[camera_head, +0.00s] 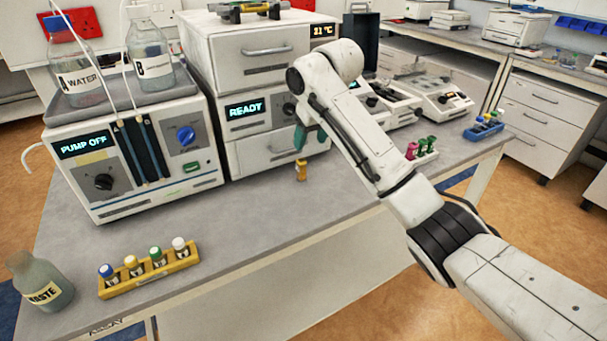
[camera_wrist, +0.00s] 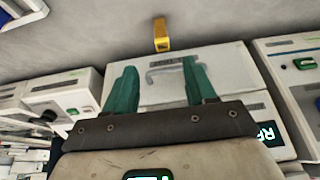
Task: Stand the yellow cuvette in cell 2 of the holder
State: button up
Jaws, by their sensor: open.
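The yellow cuvette (camera_head: 301,171) stands upright on the grey bench, in front of the drawer below the READY panel. It also shows in the wrist view (camera_wrist: 161,36), near the top middle, beyond the fingertips. My gripper (camera_head: 305,138) hangs just above it in the head view. Its teal fingers are apart and empty in the wrist view (camera_wrist: 159,66), with a gap between them and the cuvette. I cannot make out the numbered holder or its cell 2. White bench instruments (camera_head: 440,97) stand to the right, partly behind my arm.
A READY instrument stack (camera_head: 246,140) stands close behind the cuvette. The pump unit (camera_head: 140,160) is to the left. A yellow vial rack (camera_head: 150,275) and waste bottle (camera_head: 42,280) are at front left. The bench before the cuvette is clear.

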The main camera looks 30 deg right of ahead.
aim_at(303, 162)
jog(key=shift+d+f+b, duration=0.15)
jog(key=shift+f+b, duration=0.35)
jog(key=shift+f, duration=0.1)
jog(key=x, duration=0.5)
jog(key=shift+a+p+x, duration=0.15)
jog(key=shift+x, duration=1.25)
jog(key=shift+a+p+x, duration=0.15)
jog(key=shift+x, duration=1.2)
jog(key=shift+s, duration=0.15)
jog(key=shift+c, duration=0.4)
grip_shut()
jog(key=shift+r, duration=0.1)
